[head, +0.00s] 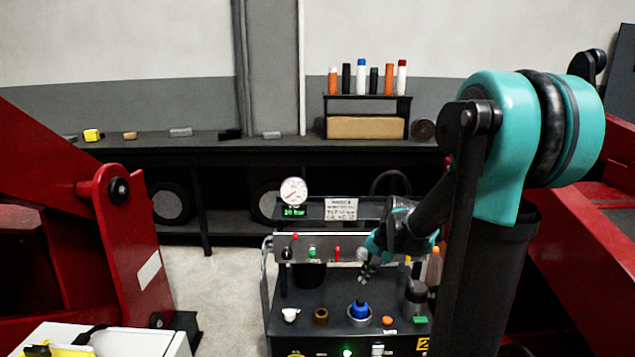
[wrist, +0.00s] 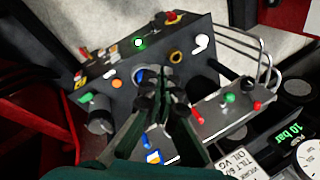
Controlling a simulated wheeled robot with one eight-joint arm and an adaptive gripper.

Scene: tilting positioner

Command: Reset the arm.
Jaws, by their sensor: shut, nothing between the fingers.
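My gripper (head: 366,274) is in the head view at the end of my teal and black arm, a little above the dark control cart (head: 340,328). Its fingers are together with nothing between them. A blue knob (head: 360,309) in a pale ring stands on the cart's top below the gripper. In the wrist view, the gripper (wrist: 164,78) points at the cart panel (wrist: 195,65), and its fingers partly hide the blue knob (wrist: 138,74). I cannot tell whether the fingertips touch anything.
A rail with small levers (head: 337,254) and a round gauge (head: 293,191) reading 10 bar stand behind the cart top. Red machine frames (head: 125,240) flank the cart. A dark bench (head: 215,145) with bottles (head: 361,77) runs along the back wall. Pale floor (head: 210,285) is clear left of the cart.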

